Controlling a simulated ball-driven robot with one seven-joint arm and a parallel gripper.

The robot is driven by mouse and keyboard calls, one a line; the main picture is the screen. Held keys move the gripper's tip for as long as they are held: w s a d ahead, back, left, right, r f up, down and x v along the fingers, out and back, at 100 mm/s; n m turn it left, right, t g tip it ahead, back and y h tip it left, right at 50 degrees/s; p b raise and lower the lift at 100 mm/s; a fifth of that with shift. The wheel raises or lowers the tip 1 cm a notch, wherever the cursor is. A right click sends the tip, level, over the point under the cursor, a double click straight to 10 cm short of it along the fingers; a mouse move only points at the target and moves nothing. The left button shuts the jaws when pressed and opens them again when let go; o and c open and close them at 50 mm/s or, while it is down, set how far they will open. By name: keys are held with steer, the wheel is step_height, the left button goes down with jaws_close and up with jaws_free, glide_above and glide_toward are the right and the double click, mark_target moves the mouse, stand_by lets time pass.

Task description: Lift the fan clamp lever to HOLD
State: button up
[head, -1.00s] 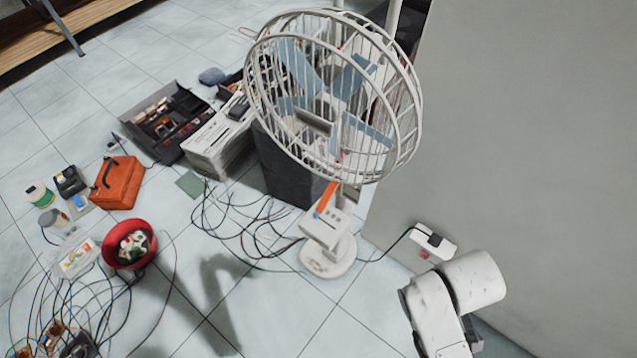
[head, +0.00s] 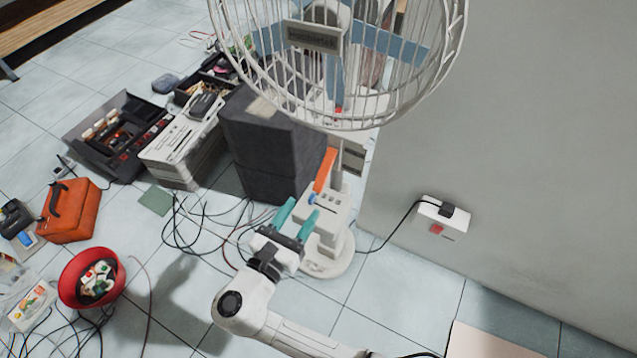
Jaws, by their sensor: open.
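The white fan (head: 338,228) stands on the floor near the wall, its wire cage cut off by the top of the head view. An orange lever (head: 325,170) rises on the left side of the fan's post, above the white control box. A blue spot shows at its lower end. My gripper (head: 297,208) is open, with two teal fingers pointing up toward the control box. In the picture its fingertips lie just below and left of the lever. I see no contact with the lever, but the depth gap is hard to tell. HOLD lettering is not readable.
A dark bin (head: 265,150) stands behind the fan. Black cables (head: 190,235) lie loose on the floor at left. A red bowl (head: 90,278), an orange case (head: 70,210) and a dark toolbox (head: 118,135) sit farther left. A wall socket (head: 444,212) is at right.

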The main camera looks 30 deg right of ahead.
mark_target(317, 189)
steer(key=b+x, duration=0.1)
steer(key=x, duration=0.9)
steer(key=shift+s, duration=0.1)
steer(key=shift+c, duration=0.2)
jaws_close()
